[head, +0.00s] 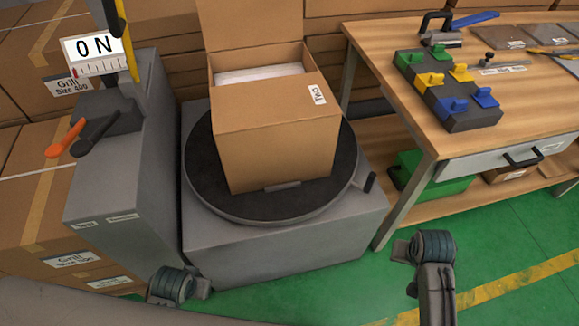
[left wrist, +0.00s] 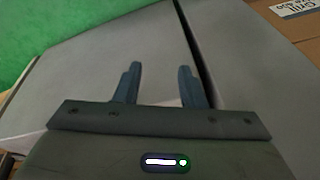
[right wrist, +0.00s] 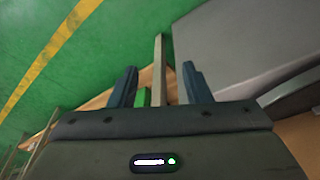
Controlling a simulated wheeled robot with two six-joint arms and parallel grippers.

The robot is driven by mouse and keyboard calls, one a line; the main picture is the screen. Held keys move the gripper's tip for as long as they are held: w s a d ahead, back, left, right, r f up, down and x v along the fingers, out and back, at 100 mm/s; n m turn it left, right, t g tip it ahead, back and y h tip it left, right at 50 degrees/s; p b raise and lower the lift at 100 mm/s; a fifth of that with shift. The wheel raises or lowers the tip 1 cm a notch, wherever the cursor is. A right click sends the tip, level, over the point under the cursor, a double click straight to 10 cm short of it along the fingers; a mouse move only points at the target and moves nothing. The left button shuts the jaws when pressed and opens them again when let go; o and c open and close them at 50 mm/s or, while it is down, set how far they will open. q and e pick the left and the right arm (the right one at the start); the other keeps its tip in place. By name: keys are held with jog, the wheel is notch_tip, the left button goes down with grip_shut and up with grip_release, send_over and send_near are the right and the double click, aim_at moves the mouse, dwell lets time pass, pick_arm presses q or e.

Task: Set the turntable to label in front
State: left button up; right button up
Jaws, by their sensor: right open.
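The turntable is a dark round disc (head: 205,180) on a grey base (head: 290,250), with a short dark handle (head: 370,182) at its right edge. An open cardboard box (head: 275,150) stands on the disc. A small white label (head: 317,94) shows near the upper right of the box side that faces me, its text turned sideways. My left gripper (left wrist: 158,70) is open and empty, above a grey surface in the left wrist view. My right gripper (right wrist: 160,70) is open and empty. The right wrist view shows green floor and a grey block beyond its fingers.
A wooden workbench (head: 400,100) stands at the right. Stacked cartons (head: 30,90) fill the back and left. Green floor (head: 490,240) is clear at the front right.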

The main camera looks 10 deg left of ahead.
jog(key=w+a+r+m+g, duration=0.1)
jog(key=w+a+m, duration=0.1)
jog(key=w, duration=0.6)
jog(key=w+a+r+m, duration=0.1)
jog(key=w+a, duration=0.1)
jog(key=w, duration=0.7)
jog(key=m+g, duration=0.1)
jog(key=m, duration=0.1)
send_near(371, 180)
jog(key=shift+w+d+f+y, duration=0.4)
jog(key=shift+w+d, duration=0.15)
jog(key=shift+w, duration=0.15)
jog(key=shift+w+a, duration=0.1)
pick_arm(q)
jog(key=s+f, duration=0.3)
jog(key=f, duration=0.7)
jog(key=s+a+f+g, duration=0.1)
jog(key=s+f, duration=0.2)
jog(key=f, duration=0.8)
jog(key=shift+s+a+f+b, duration=0.15)
jog(key=shift+s+f+b, duration=0.05)
jog(key=shift+f+b, duration=0.1)
pick_arm(e)
notch_tip(371, 180, down, 11)
jog(key=shift+r, duration=0.15)
pick_arm(q)
jog(key=shift+r, duration=0.1)
pick_arm(e)
grip_shut()
